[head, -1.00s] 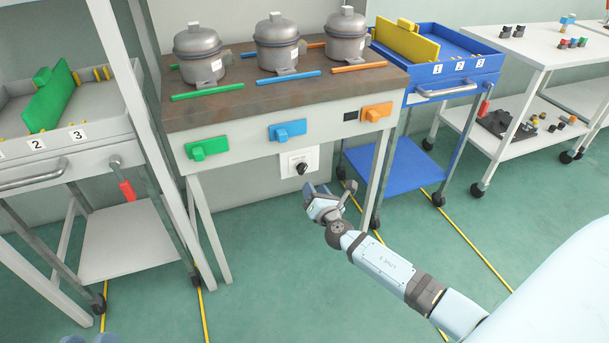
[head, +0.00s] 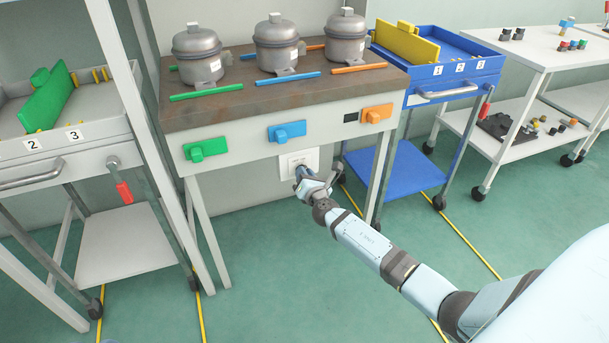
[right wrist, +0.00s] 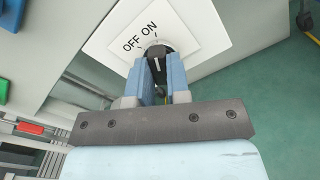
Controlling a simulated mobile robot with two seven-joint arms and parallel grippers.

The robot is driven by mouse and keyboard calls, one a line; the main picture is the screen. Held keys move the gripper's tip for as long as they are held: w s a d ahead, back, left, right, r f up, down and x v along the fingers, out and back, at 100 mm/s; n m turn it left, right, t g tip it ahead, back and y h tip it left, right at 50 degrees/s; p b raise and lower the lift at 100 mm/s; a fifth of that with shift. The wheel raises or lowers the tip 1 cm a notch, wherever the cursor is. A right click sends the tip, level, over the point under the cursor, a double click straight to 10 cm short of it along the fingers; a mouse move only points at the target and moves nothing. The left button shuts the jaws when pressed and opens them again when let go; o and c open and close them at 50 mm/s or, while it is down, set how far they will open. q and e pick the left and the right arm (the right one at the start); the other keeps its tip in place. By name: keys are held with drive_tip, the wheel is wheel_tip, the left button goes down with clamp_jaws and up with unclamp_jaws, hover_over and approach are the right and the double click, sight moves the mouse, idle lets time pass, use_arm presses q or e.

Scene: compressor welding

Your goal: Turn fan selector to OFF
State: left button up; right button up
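The fan selector is a black knob (right wrist: 156,58) on a white plate (right wrist: 185,25) marked OFF and ON. The plate also shows in the head view (head: 307,157), below the workbench front, with the knob hidden behind my gripper. My right gripper (right wrist: 159,78) has one blue finger on each side of the knob. I cannot tell whether the fingers press on it or stand slightly apart. My right gripper also shows in the head view (head: 303,178). My left gripper is out of view.
The workbench (head: 245,105) above carries several grey compressors and has green, blue and orange blocks on its front. A bench leg (head: 378,175) and a blue cart (head: 405,165) stand right of the plate. Open green floor lies in front.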

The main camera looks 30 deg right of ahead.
clamp_jaws()
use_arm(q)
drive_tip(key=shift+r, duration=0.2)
use_arm(e)
drive_tip(key=shift+n, duration=0.3)
use_arm(q)
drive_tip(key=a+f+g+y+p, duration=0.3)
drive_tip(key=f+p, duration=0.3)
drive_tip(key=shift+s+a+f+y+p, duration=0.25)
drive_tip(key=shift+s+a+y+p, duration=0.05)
drive_tip(key=shift+p, duration=0.05)
use_arm(e)
drive_tip(key=shift+n, duration=5.8)
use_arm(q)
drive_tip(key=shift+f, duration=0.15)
